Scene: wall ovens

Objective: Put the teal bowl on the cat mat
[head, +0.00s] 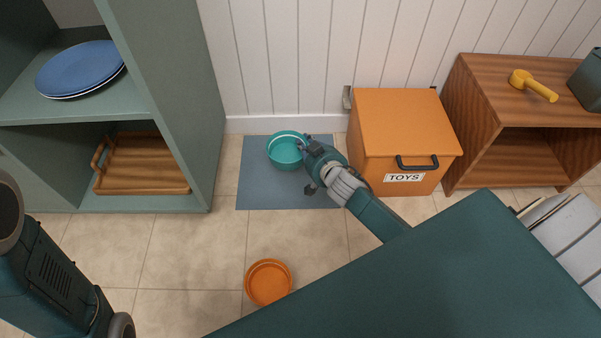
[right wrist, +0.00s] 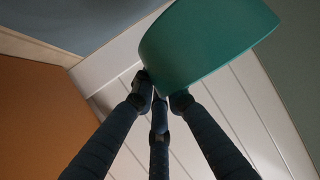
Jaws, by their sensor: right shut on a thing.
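The teal bowl (head: 287,150) is over the far part of the blue-grey mat (head: 262,190) in the head view, opening upward. Whether it touches the mat cannot be told. My right gripper (head: 305,148) is shut on the bowl's right rim. In the right wrist view the fingers (right wrist: 160,95) meet at the edge of the bowl (right wrist: 205,45), and the mat (right wrist: 100,22) shows beyond. No cat marking can be made out on the mat. My left gripper is out of the picture; only part of that arm shows at the left.
An orange toy box (head: 405,125) stands just right of the mat. An orange bowl (head: 268,282) sits on the tiles in front. A green shelf (head: 170,80) stands at the left and a wooden cabinet (head: 480,100) at the right. The white wall (head: 290,60) is close behind.

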